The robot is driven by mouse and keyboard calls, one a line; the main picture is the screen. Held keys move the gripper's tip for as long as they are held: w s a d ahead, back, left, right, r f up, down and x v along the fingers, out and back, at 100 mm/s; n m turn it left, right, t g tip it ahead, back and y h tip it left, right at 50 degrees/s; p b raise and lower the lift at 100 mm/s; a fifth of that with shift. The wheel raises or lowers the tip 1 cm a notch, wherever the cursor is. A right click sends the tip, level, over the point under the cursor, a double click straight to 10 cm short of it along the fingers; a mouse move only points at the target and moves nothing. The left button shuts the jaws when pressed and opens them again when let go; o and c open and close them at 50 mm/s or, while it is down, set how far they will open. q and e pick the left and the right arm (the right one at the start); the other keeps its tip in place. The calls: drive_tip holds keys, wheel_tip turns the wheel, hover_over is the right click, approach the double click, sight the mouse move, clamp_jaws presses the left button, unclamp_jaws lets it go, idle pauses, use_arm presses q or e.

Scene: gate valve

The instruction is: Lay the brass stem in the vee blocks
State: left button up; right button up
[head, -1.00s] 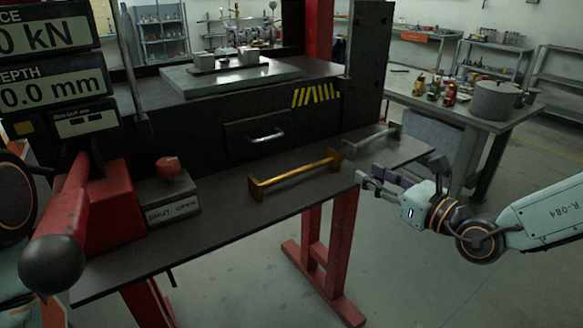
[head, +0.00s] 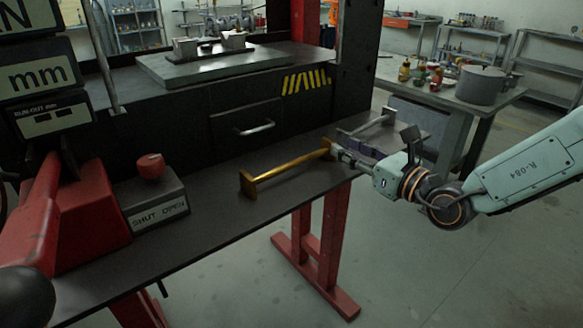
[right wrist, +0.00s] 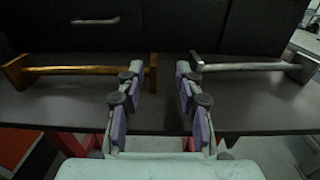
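The brass stem (head: 285,168), a gold bar with a flat plate at each end, lies on the dark bench ledge. Two small grey blocks, apparently the vee blocks (head: 185,47) (head: 233,40), stand on the raised grey plate with a dark piece between them. My right gripper (head: 343,153) is at the brass stem's right end. In the right wrist view my right gripper (right wrist: 159,78) is open, its fingers spread. The stem's right end plate (right wrist: 153,73) shows in the gap, beyond the fingers; I cannot tell if they touch. My left gripper is out of view.
A similar grey steel stem (head: 368,123) lies on the ledge right of the brass one, close to my right gripper. A grey box with a red knob (head: 152,167) and a red lever (head: 35,215) stand at left.

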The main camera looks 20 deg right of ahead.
sight(330, 141)
drive_tip(key=shift+w+f, duration=0.1)
drive_tip(key=shift+w, duration=0.15)
drive_tip(key=shift+w+a+b, duration=0.25)
drive_tip(key=shift+a+b, duration=0.15)
drive_tip(key=shift+a, duration=0.25)
drive_tip(key=shift+w+a, duration=0.15)
drive_tip(key=shift+w, duration=0.15)
drive_tip(key=x, duration=0.2)
drive_tip(key=shift+w+f+b, duration=0.1)
drive_tip(key=shift+w+b, duration=0.3)
drive_tip(key=shift+w+a+r, duration=0.2)
drive_tip(key=shift+a, duration=0.05)
drive_tip(key=shift+d, duration=0.1)
drive_tip(key=shift+w+f, duration=0.1)
drive_tip(key=shift+c, duration=0.8)
clamp_jaws()
